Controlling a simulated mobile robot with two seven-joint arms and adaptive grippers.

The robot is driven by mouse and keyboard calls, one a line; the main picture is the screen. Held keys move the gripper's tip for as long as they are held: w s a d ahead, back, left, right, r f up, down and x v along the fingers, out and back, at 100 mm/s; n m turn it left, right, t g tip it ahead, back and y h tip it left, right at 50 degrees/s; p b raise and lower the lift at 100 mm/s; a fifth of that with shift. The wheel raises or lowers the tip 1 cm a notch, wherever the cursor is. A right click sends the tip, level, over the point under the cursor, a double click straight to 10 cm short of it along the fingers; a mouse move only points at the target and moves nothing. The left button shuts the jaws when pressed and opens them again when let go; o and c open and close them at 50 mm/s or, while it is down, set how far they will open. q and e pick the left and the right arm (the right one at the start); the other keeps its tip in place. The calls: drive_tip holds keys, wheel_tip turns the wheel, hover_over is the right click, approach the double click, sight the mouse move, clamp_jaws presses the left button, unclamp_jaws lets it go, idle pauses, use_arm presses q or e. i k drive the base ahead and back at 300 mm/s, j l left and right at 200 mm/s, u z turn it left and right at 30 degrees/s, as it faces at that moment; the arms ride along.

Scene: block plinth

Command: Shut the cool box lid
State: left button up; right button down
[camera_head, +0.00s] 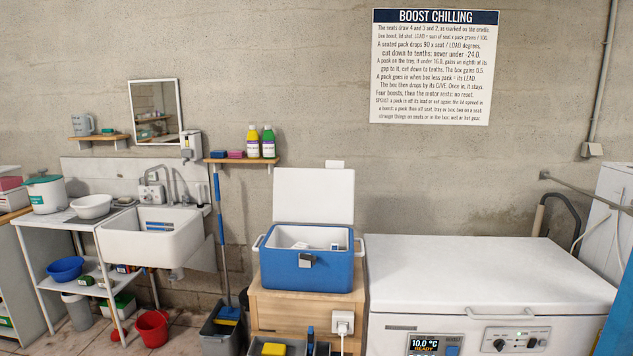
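The cool box (328,273) is blue with a white rim and stands on a wooden cabinet in the middle of the head view. Its white lid (313,195) is up, standing about upright at the back of the box. A grey latch (306,260) is on the front. Small white items (302,245) show inside; what they are is too small to tell. Neither of my grippers is in view.
The wooden cabinet (262,308) bears the box. A white chest unit (465,270) with a panel reading 10.0 °C and READY stands close on the right. A sink (150,240) and mop bucket (222,325) are left. A notice (435,65) hangs on the wall.

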sight(302, 196)
drive_tip(key=i+j, duration=0.1)
drive_tip(key=i, duration=0.4)
drive_tip(key=i+j+z, duration=0.1)
drive_tip(key=i, duration=0.35)
drive_tip(key=i+j, duration=0.15)
drive_tip(key=i, duration=0.35)
drive_tip(key=i+j+z, duration=0.1)
drive_tip(key=i, duration=0.35)
